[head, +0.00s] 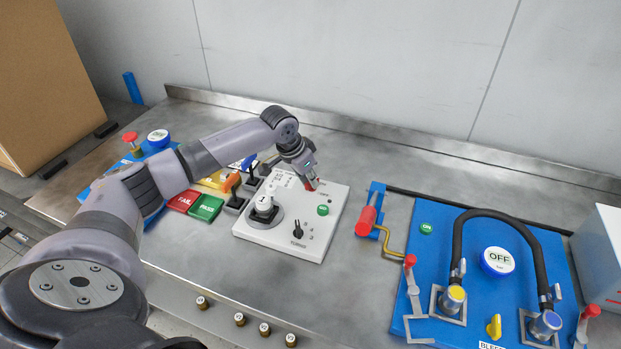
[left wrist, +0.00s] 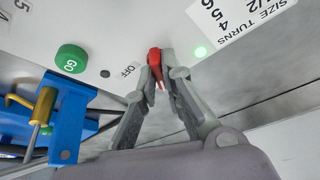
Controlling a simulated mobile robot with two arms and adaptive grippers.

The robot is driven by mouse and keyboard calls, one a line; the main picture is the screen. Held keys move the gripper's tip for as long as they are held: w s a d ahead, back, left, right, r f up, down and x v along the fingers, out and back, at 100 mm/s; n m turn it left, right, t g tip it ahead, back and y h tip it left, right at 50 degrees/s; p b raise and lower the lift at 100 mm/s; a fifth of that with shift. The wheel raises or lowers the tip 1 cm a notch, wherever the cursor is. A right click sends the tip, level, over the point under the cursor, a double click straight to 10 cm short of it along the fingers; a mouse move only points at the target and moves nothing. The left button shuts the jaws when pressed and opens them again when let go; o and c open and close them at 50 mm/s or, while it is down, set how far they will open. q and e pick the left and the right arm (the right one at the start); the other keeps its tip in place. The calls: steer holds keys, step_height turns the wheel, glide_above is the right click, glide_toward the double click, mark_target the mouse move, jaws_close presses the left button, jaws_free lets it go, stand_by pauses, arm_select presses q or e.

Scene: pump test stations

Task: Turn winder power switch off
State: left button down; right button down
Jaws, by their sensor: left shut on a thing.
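A small green light (left wrist: 200,52) glows near the switch. My left gripper (head: 307,174) is shut on the red switch, its fingertips (left wrist: 155,76) on either side of it. My right gripper is out of view.
A red-handled blue clamp (head: 367,215) is beside the winder. Red FAIL (head: 184,201) and green PASS (head: 206,208) blocks lie left.

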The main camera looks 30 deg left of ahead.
arm_select(q)
steer(key=shift+r+m+g+h+p, duration=0.1)
steer(key=shift+m+g+h+p, duration=0.25)
steer(key=shift+m+p, duration=0.5)
steer(key=m+h, duration=0.1)
steer(key=m, duration=0.2)
steer(key=shift+w, duration=0.1)
steer(key=m+g+b, duration=0.1)
steer(key=m, duration=0.1)
steer(key=shift+w+a+m+h, duration=0.1)
steer(key=shift+m+h, duration=0.25)
steer(key=shift+m+g+h+b, duration=0.3)
steer(key=shift+m+g+b, duration=0.45)
steer(key=shift+m+b, duration=0.9)
steer(key=shift+m+p, duration=0.3)
steer(key=shift+m, duration=0.25)
steer(key=c, duration=1.7)
jaws_free()
